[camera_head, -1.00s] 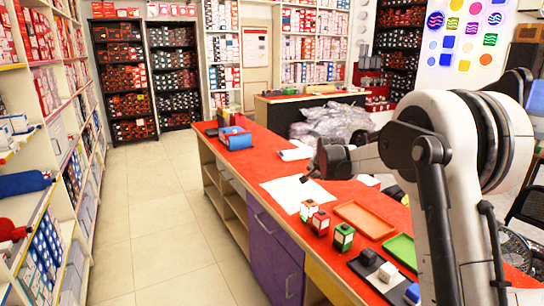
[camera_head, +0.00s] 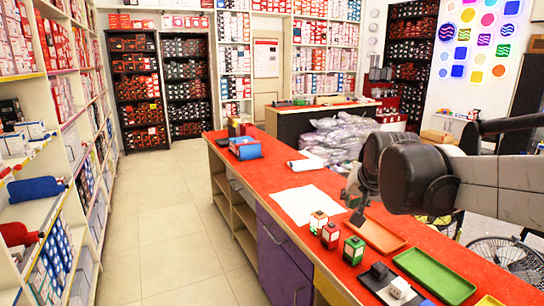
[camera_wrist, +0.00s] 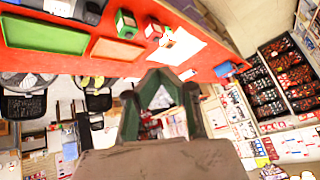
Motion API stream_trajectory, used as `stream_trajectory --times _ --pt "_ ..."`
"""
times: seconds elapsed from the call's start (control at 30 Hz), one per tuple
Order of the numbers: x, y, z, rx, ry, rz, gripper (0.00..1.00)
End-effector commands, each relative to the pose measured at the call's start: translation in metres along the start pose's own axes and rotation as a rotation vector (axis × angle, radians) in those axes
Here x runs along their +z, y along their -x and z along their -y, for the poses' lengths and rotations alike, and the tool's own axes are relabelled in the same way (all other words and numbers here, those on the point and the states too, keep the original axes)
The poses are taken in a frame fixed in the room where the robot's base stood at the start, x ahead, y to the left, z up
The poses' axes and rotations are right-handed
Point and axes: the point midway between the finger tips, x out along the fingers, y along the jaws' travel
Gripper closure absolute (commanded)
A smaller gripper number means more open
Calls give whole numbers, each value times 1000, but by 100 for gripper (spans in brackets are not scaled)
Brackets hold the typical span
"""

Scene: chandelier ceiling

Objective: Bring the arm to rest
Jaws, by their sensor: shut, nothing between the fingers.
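My gripper (camera_head: 357,215) hangs above the red counter (camera_head: 262,185) in the head view, near the orange tray (camera_head: 384,241). It holds nothing. In the wrist view my gripper (camera_wrist: 164,72) shows its two fingers drawn together at the tips. My arm reaches in from the right side of the head view, with its dark rounded joint in front of the counter's right part.
Several small lantern-like boxes (camera_head: 329,236) stand by white paper (camera_head: 307,205). A green tray (camera_head: 436,275) and a black tray with small items (camera_head: 372,284) lie nearer. Shelves (camera_head: 40,130) line the left wall. The tiled aisle (camera_head: 165,215) is clear.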

Motion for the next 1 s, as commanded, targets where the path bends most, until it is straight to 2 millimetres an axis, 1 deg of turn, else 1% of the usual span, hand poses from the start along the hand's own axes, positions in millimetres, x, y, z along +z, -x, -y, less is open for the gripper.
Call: stream_trajectory --times 0.03,0.1,0.17,0.3,0.37,0.5,0.6,0.7,0.83,0.9,1.0 --pt "15 12 -4 2 17 4 100" --pt "34 25 -10 5 43 10 100" --pt "50 36 -15 7 65 15 100" --pt "90 58 -28 12 119 26 100" --pt "108 66 -33 14 140 31 100" --pt "150 81 -47 18 194 44 100" --pt "180 88 -56 21 229 52 100" --pt "204 92 -64 23 260 59 100" --pt "226 95 -71 24 288 66 100" --pt "233 96 -73 25 296 68 100" --pt "237 96 -74 25 303 70 100"
